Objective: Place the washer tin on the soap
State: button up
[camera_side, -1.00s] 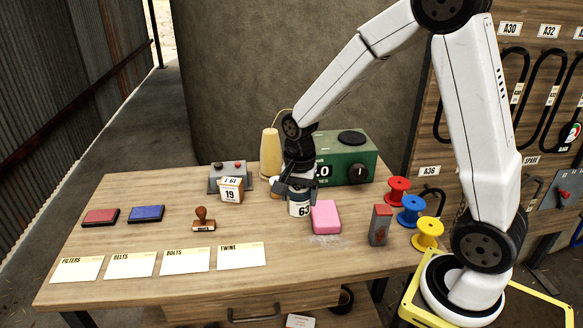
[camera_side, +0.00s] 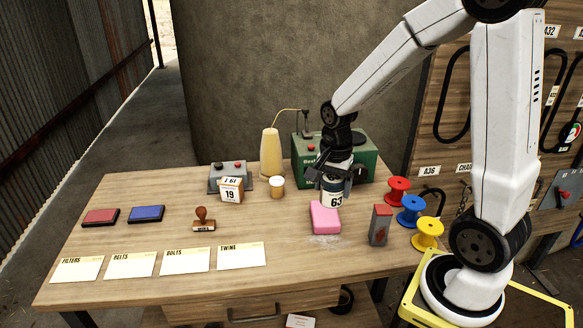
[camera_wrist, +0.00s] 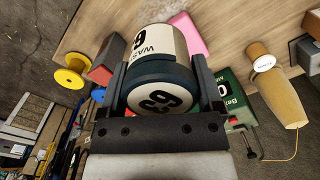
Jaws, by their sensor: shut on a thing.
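The washer tin (camera_side: 333,197) is white with a dark lid and the number 63. My gripper (camera_side: 336,179) is shut on it and holds it upright over the back part of the pink soap (camera_side: 325,220). In the wrist view the tin (camera_wrist: 157,44) sits between the two dark fingers of my gripper (camera_wrist: 160,85). The soap (camera_wrist: 189,35) shows partly behind the tin there. The side view does not clearly tell whether the tin's base touches the soap.
A grey-and-red block (camera_side: 379,226) and red, blue and yellow spools (camera_side: 427,233) stand to the right. A green box (camera_side: 362,160) and a cream cone (camera_side: 270,153) stand behind.

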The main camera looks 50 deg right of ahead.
jog(key=s+d+r+m, duration=0.1)
jog(key=s+d+m, duration=0.1)
jog(key=s, duration=0.5)
jog(key=shift+s+d+r, duration=0.25)
jog(key=shift+d+r, duration=0.05)
jog(key=shift+d, duration=0.25)
send_near(325, 211)
jog(key=shift+s+a+f, duration=0.2)
jog(key=shift+s+a, duration=0.1)
jog(key=shift+s, duration=0.35)
jog(key=shift+w+d+f, duration=0.15)
jog(key=shift+w+f, duration=0.2)
jog(key=shift+f, duration=0.1)
jog(key=shift+w+d+f, duration=0.1)
jog(key=shift+w+f, duration=0.15)
jog(key=shift+f, duration=1.55)
